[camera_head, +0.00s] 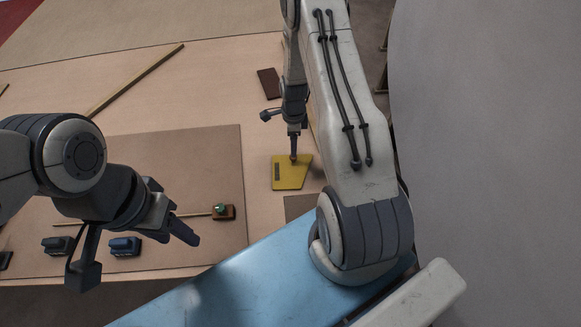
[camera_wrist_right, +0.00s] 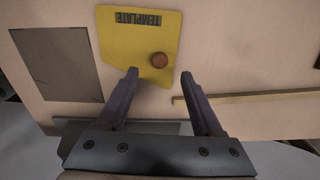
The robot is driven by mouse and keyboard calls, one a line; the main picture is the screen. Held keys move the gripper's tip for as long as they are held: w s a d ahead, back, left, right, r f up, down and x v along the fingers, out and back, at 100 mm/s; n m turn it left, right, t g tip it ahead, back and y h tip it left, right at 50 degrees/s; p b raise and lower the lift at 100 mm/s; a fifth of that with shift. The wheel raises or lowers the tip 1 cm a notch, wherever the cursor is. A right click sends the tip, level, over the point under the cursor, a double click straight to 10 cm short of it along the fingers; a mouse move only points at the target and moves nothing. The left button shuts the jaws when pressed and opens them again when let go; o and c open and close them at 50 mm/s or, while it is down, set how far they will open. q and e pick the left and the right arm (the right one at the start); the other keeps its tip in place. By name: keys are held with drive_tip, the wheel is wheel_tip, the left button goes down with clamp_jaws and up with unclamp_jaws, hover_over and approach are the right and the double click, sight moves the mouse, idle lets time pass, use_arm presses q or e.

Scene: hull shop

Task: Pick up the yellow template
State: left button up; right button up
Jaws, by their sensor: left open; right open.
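The yellow template (camera_head: 290,174) lies flat on the table, a plate with one slanted edge. In the right wrist view the template (camera_wrist_right: 135,40) shows a dark label reading TEMPLATE and a round brown knob (camera_wrist_right: 159,60). My right gripper (camera_head: 293,157) is over the template's far edge in the head view. In the right wrist view my right gripper (camera_wrist_right: 163,82) is open, its fingers apart, with the knob ahead between the fingertips and nothing held. My left gripper (camera_head: 184,228) is open and empty, over the brown mat to the left of the template.
A long wooden strip (camera_head: 135,80) and a dark brown plate (camera_head: 268,83) lie farther back. A grey-brown sheet (camera_wrist_right: 58,62) lies beside the template.

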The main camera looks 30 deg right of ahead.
sight(293, 169)
drive_tip(key=shift+f, duration=0.65)
wheel_tip(293, 169, down, 4)
drive_tip(key=shift+f+p, duration=0.2)
drive_tip(key=shift+p, duration=1.05)
drive_tip(key=shift+f, duration=0.4)
clamp_jaws()
